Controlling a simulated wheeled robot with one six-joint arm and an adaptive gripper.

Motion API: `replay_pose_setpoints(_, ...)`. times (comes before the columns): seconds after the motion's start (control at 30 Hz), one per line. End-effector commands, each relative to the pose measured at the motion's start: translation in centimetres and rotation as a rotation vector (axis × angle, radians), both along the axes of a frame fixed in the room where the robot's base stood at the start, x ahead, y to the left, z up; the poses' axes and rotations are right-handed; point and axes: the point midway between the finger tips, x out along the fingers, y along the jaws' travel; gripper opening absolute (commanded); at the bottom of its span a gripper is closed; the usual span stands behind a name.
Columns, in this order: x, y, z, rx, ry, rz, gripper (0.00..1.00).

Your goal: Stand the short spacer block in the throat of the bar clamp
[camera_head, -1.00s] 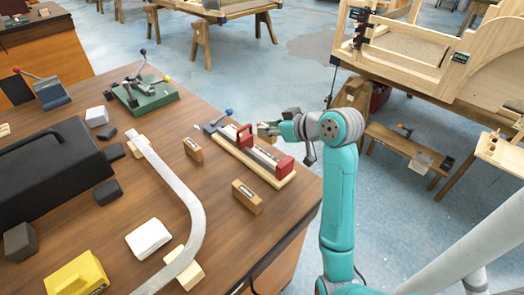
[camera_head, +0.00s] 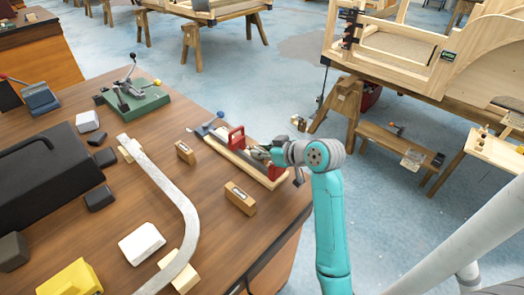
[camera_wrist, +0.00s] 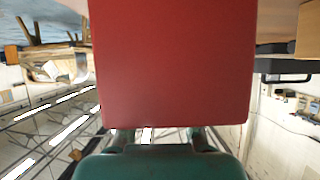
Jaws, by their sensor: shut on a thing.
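The bar clamp (camera_head: 238,166) lies along the right part of the bench on a pale wooden board, with a blue-knobbed handle at its far left end. Its left red jaw (camera_head: 236,139) stands clear; its right red jaw (camera_head: 275,170) is partly behind my gripper. My gripper (camera_head: 261,153) is low over the throat, beside the right jaw. It is shut on the short spacer block, which is mostly hidden; whether it touches the bar I cannot tell. In the wrist view a red jaw face (camera_wrist: 172,65) fills the middle, very close, hiding the fingertips.
Two labelled wooden blocks, one (camera_head: 185,152) left of the clamp and one (camera_head: 240,198) in front, stand on the bench (camera_head: 120,215). A curved pale strip (camera_head: 170,190), a white block (camera_head: 142,243) and a green-based toggle clamp (camera_head: 138,101) lie further left.

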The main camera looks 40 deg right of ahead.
Motion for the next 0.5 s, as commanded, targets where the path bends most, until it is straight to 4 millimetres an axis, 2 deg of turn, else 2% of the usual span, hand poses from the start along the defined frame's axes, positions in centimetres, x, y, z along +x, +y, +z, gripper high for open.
replay_pose_setpoints(0.13, 0.01, 0.0, -0.43, 0.0, 0.0, 0.0, 0.0)
replay_pose_setpoints(0.17, 0.01, 0.0, -0.47, 0.0, 0.001, 0.0, 0.26)
replay_pose_setpoints(0.2, 0.0, 0.0, -0.45, 0.0, 0.001, 0.0, 0.36)
replay_pose_setpoints(0.27, 0.0, 0.0, -0.48, 0.001, 0.002, 0.0, 0.49)
replay_pose_setpoints(0.5, -0.02, 0.03, -0.55, 0.002, 0.004, 0.001, 0.49)
